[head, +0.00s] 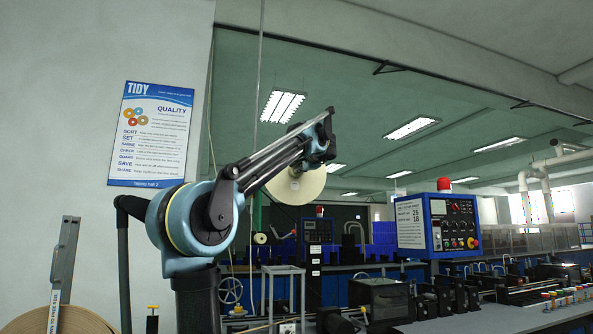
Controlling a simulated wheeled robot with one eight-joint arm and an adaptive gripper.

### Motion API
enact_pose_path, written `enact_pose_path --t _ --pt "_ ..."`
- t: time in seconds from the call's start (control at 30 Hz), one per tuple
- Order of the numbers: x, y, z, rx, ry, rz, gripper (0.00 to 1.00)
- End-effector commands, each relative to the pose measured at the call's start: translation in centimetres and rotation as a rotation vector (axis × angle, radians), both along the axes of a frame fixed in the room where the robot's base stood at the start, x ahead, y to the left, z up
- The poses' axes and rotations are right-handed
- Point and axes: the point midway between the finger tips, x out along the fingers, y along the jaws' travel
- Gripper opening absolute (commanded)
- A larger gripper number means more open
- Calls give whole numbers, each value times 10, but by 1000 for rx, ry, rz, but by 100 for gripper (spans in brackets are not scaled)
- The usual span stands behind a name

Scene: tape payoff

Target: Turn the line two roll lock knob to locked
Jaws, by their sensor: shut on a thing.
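A pale cream tape roll (297,188) hangs upright behind my arm, a little left of the picture's middle. Its upper part is covered by my forearm and wrist. My gripper (299,167) is at the middle of this roll, mostly hidden by my own arm links. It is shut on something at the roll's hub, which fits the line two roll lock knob. The knob itself is hidden, so I cannot tell its turn position.
A blue control box (438,222) with a red beacon stands to the right. A grey bench (470,318) with dark machine parts lies at the lower right. A brown roll (65,320) and a grey upright bar (64,258) are at the lower left. A TIDY poster (151,134) hangs on the wall.

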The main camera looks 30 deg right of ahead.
Motion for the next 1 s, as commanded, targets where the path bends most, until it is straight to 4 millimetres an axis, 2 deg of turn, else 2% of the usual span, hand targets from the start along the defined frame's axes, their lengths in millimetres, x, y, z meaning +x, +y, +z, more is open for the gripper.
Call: enact_pose_path --t 0.5,1.0 --pt "1 1 -1 434 -101 3 0" --pt "1 1 -2 616 -144 4 0"
